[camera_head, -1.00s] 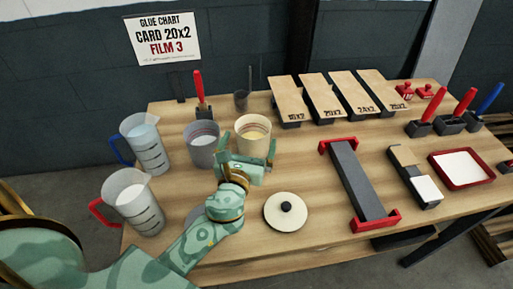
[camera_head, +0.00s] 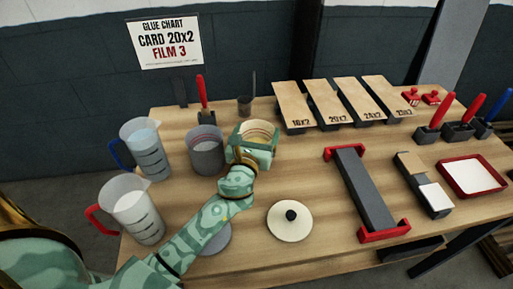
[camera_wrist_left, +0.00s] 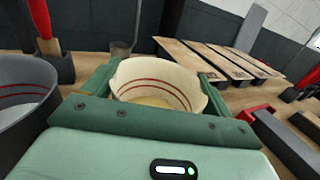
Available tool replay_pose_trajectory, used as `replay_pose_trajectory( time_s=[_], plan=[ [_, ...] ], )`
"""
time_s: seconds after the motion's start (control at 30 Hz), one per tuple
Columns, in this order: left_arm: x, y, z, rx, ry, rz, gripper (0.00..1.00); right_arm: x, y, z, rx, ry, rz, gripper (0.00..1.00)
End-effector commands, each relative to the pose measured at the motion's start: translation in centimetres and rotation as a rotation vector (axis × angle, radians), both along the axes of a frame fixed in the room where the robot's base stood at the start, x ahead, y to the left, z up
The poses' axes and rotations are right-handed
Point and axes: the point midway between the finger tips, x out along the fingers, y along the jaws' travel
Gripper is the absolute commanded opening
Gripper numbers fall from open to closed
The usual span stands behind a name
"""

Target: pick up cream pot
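The cream pot (camera_head: 257,130) stands on the table, upright, right of a grey pot (camera_head: 206,152). It shows a cream inside with red rings, and it also fills the middle of the left wrist view (camera_wrist_left: 158,82). My left gripper (camera_head: 253,146) is at the pot, one finger on each side of it, its palm on the near side. The fingers are spread wide and lie close to the wall; whether they touch is unclear. The palm and fingers hide the pot's lower near side. My right gripper is not in view.
A cream lid with black knob (camera_head: 290,220) lies in front on the table (camera_head: 300,180). Two measuring jugs, blue-handled (camera_head: 146,150) and red-handled (camera_head: 133,208), stand left. Card boards (camera_head: 330,103) lie behind right, a red-ended grey fixture (camera_head: 364,190) to the right.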

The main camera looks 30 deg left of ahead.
Motion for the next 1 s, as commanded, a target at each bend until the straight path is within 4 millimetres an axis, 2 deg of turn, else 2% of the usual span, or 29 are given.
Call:
replay_pose_trajectory(
  time_s=[0.03,0.13,0.17,0.57,0.77,0.9,1.0],
  plan=[
    [0.0,0.0,0.0,0.001,0.0,0.001,0.67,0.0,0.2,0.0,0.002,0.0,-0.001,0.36],
    [0.0,0.0,0.0,0.001,0.0,0.001,0.39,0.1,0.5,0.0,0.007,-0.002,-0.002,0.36],
    [0.0,0.0,0.1,0.0,-0.001,0.001,0.33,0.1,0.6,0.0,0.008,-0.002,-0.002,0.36],
    [0.0,0.0,0.5,0.001,-0.002,0.0,0.33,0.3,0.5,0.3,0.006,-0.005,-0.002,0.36],
    [0.0,0.0,2.0,0.002,-0.004,-0.001,0.33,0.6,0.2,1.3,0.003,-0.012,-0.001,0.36],
    [0.0,0.0,3.6,0.001,-0.005,0.0,0.33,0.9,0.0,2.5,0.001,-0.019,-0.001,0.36],
    [-0.6,-0.7,4.6,-0.001,-0.004,-0.001,0.33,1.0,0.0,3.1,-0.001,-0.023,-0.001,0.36]
  ],
)
